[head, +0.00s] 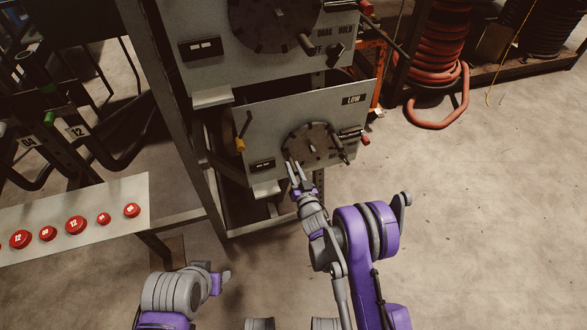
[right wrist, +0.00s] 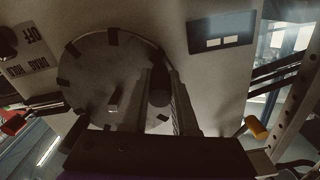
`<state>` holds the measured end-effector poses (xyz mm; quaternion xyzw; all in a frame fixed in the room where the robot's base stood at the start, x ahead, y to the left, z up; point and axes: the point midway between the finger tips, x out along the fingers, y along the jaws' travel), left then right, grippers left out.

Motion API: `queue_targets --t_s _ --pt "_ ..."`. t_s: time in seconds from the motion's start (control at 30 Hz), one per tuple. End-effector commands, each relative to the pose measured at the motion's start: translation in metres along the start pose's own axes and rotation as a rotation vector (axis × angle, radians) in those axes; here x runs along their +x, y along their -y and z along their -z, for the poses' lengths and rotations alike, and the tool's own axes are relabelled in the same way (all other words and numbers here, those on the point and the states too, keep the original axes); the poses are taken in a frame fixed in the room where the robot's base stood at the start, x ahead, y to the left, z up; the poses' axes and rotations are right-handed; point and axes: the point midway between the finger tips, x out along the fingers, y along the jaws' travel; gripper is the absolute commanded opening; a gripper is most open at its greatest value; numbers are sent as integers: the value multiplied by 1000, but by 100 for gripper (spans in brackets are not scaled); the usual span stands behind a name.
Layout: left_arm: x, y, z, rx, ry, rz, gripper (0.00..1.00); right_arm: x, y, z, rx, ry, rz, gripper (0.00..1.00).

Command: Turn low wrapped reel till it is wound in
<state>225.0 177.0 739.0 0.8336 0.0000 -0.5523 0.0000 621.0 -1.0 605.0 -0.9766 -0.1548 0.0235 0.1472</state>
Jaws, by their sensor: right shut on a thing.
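The low reel is a dark round disc (head: 311,147) with lugs around its rim, set on a grey panel marked LOW (head: 262,118). In the right wrist view, the disc (right wrist: 105,75) fills the left middle. My right gripper (head: 293,168) is at the disc's lower left edge. It is shut on the reel's dark crank handle (right wrist: 160,86), which stands between the two fingers in the right wrist view. Wrapping on the reel cannot be made out.
An upper reel (head: 272,22) sits on a similar panel above. A lever with an orange end (head: 240,144) is left of the low disc. A sloping panel with red buttons (head: 100,205) stands at the left. Red hose (head: 436,75) lies at the back right. The floor at right is clear.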

Motion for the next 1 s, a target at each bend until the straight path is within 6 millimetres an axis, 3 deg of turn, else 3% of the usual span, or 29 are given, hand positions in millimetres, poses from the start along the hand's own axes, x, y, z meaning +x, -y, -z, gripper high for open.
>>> queue_targets --t_s 0.73,1.0 --pt "6 0 -2 0 2 0 50 0 -3 -4 -41 1 -1 0" --pt "20 0 -6 0 7 0 50 0 -10 -11 -125 2 -3 0"
